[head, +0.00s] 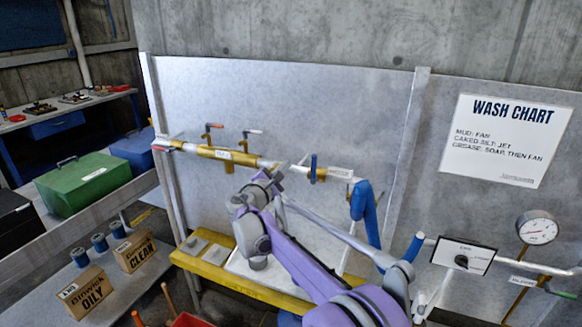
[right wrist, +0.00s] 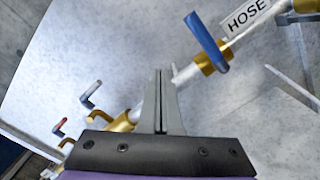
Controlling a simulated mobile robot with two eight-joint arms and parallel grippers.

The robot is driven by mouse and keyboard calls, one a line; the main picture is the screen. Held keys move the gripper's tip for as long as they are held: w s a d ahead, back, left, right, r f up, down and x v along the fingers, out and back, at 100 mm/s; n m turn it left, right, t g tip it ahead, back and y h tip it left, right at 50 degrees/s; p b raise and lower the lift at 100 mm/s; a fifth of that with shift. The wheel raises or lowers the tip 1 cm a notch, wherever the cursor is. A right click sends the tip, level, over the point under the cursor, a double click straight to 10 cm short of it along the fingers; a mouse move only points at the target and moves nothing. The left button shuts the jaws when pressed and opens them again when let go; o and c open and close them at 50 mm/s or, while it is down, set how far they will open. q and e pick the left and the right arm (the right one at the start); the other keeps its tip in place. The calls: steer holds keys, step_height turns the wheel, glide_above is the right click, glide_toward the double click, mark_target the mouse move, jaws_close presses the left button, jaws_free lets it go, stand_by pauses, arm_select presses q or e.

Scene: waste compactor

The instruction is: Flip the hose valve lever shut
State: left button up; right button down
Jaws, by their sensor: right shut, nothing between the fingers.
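The hose valve lever (head: 313,167) is a blue handle on a brass valve body in the wall pipe, left of a white label. In the right wrist view the lever (right wrist: 206,42) lies roughly crosswise to the pipe, up and right of my fingers, beside the "HOSE" label (right wrist: 247,14). My right gripper (right wrist: 160,75) is shut and empty. Its fingertips appear apart from the lever, to its left, in front of the pipe. In the head view my right wrist mostly hides the fingers. My left gripper is not in view.
A blue hose (head: 364,208) hangs right of the valve. A yellow-edged bench (head: 215,272) is below. A gauge (head: 537,229) and control box (head: 463,256) are at right.

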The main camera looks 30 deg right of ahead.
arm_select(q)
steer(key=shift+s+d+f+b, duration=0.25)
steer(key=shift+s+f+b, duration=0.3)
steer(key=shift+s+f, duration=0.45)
arm_select(e)
steer(key=v, duration=0.8)
steer(key=shift+s+d, duration=0.2)
steer(key=shift+s, duration=0.3)
